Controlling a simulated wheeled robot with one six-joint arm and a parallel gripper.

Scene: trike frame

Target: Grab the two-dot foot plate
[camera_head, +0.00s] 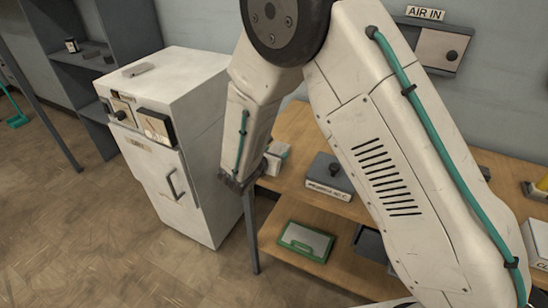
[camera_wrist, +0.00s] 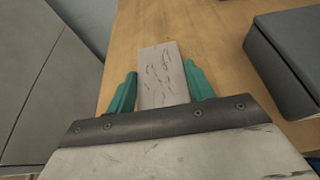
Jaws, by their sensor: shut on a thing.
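A pale grey block-like plate (camera_wrist: 163,72) with dark scratch marks stands between the teal fingers of my gripper (camera_wrist: 160,88) in the wrist view. My gripper is shut on it, at the left end of the wooden bench top. No dots show on the face in view, so I cannot tell whether it is the two-dot foot plate. In the head view my gripper (camera_head: 262,168) is at the bench's left end, and a small pale thing (camera_head: 277,158) shows at its fingers; the detail is too small to read.
A dark grey box with a knob (camera_head: 330,175) stands on the bench (camera_head: 300,128) to the right, also in the wrist view (camera_wrist: 285,60). A white cabinet (camera_head: 180,150) stands close on the left. A green-rimmed tray (camera_head: 305,241) lies on the lower shelf.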

